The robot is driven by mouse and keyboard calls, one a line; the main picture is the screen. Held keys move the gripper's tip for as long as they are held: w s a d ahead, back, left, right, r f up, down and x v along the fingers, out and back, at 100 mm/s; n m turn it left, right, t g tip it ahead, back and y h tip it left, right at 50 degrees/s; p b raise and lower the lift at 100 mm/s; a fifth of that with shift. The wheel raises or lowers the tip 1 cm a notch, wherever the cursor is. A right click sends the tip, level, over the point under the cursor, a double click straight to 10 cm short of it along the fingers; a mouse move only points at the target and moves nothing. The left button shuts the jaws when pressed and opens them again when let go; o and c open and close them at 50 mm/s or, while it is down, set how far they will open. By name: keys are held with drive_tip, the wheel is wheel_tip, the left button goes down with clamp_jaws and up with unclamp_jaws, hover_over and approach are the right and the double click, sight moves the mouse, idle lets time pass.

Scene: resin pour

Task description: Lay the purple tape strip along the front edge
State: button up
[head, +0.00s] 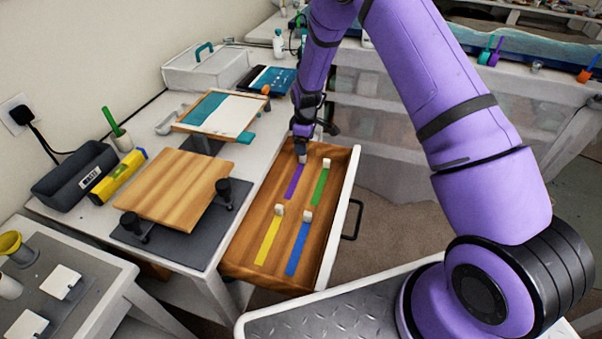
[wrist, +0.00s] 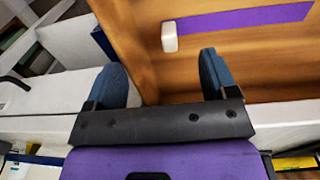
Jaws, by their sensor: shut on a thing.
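The purple tape strip (head: 293,182) lies flat in the open wooden drawer, at its far left. Its small white end block (wrist: 169,36) shows in the wrist view beyond my fingers, and the strip (wrist: 250,20) runs off to the right. My gripper (head: 302,152) is low over this far end of the drawer.
Green (head: 319,188), yellow (head: 267,241) and blue (head: 297,250) strips lie in the same drawer (head: 243,262), whose walls surround them. A level (head: 118,176), a dark case (head: 74,172) and a framed panel (head: 215,113) crowd the table around the board.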

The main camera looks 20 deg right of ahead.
drive_tip(key=shift+o, duration=0.8)
drive_tip(key=shift+s+a+f+g, duration=0.15)
drive_tip(key=shift+s+f, duration=0.15)
drive_tip(key=shift+s, duration=0.2)
drive_tip(key=shift+s+f+g, duration=0.15)
drive_tip(key=shift+s+f, duration=0.15)
drive_tip(key=shift+s, duration=0.15)
drive_tip(key=o, duration=0.6)
drive_tip(key=shift+w+r, duration=0.1)
drive_tip(key=shift+r, duration=0.5)
drive_tip(key=s+d+r+m+t, duration=0.1)
drive_tip(key=s+r, duration=0.1)
drive_tip(key=r, duration=1)
drive_tip(key=s+d+r+m, duration=0.1)
drive_tip(key=s+r, duration=0.1)
drive_tip(key=r, duration=1.1)
drive_tip(key=s+d+r+m+t, duration=0.2)
drive_tip(key=s+d+r+m, duration=0.1)
drive_tip(key=s+r, duration=0.9)
drive_tip(key=s+d+r+m+t, duration=0.1)
drive_tip(key=s+r+m, duration=0.2)
drive_tip(key=s, duration=0.9)
drive_tip(key=s+d+r+m+t, duration=0.1)
drive_tip(key=s+r+m, duration=0.2)
drive_tip(key=s, duration=0.9)
drive_tip(key=shift+s+d+r, duration=0.15)
drive_tip(key=shift+s+r, duration=0.1)
drive_tip(key=shift+r, duration=0.45)
